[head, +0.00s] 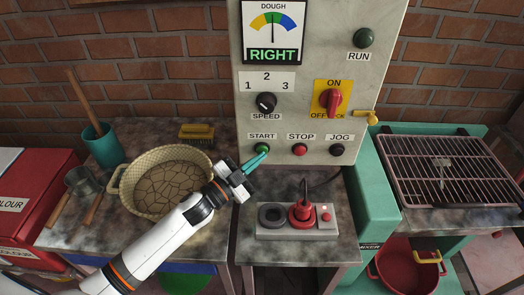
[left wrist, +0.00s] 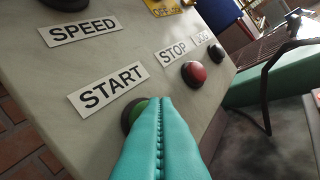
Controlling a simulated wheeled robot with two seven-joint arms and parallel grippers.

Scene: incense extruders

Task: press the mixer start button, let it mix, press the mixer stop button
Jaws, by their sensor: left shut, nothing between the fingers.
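The mixer's control panel stands upright at the back centre. Its green start button (head: 262,150) is under the START label, and the red stop button (head: 300,150) is to its right under STOP. My left gripper (head: 262,156) is shut, its teal fingertips at the start button. In the left wrist view the closed fingers (left wrist: 160,105) overlap the green start button (left wrist: 134,113) and hide part of it; I cannot tell whether they press it. The red stop button (left wrist: 193,73) is clear of the fingers. The RUN lamp (head: 364,38) looks dark green. My right gripper is not in view.
A black jog button (head: 337,150) is right of stop. A speed knob (head: 266,102) and a red on/off switch (head: 334,98) are above. A basket (head: 125,180) lies left under my arm; a wire rack (head: 450,170) is right.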

